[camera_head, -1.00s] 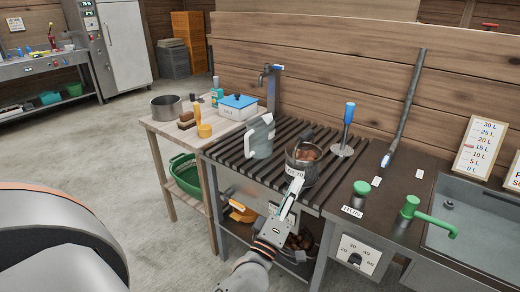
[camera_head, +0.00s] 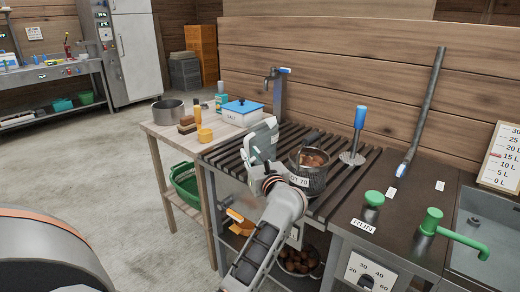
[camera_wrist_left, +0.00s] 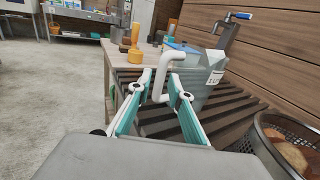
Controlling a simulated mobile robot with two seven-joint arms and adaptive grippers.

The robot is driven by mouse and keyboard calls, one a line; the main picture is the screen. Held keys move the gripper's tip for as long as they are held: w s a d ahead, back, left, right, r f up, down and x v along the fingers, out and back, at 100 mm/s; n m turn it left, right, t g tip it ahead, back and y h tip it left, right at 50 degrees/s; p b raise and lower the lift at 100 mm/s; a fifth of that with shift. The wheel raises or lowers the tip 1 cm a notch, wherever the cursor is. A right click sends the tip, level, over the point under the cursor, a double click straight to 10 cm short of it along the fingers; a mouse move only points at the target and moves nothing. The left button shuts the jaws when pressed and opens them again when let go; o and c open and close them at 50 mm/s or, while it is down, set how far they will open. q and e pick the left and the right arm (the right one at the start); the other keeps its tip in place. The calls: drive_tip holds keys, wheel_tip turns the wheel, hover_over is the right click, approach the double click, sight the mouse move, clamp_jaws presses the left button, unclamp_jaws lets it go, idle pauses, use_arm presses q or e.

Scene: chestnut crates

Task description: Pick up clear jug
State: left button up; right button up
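The clear jug (camera_head: 261,139), a greyish see-through vessel with a white handle, stands on the dark slatted rack (camera_head: 226,154). In the left wrist view the jug (camera_wrist_left: 202,79) is straight ahead, its white handle (camera_wrist_left: 165,70) towards me. My left gripper (camera_head: 268,180) is in front of the jug in the head view and hides its lower part. In the wrist view the left gripper (camera_wrist_left: 154,90) is open, its teal-padded fingers spread on either side of the handle's lower part. I cannot tell whether either finger touches it. My right gripper is not in view.
A perforated pot (camera_head: 312,178) of chestnuts stands close right of the jug. A skimmer with a blue handle (camera_head: 359,119) is beyond it. Left are a blue-lidded salt box (camera_head: 240,112), a yellow-handled tool (camera_head: 204,134) and a steel pot (camera_head: 168,111). A tap (camera_head: 277,85) rises behind.

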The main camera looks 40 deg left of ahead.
sight(248, 149)
use_arm(q)
drive_tip(key=x, duration=0.5)
drive_tip(key=shift+w+f+b, duration=0.2)
drive_tip(key=shift+w+b, duration=0.05)
drive_tip(key=shift+b, duration=0.1)
drive_tip(key=shift+r, duration=0.1)
clamp_jaws()
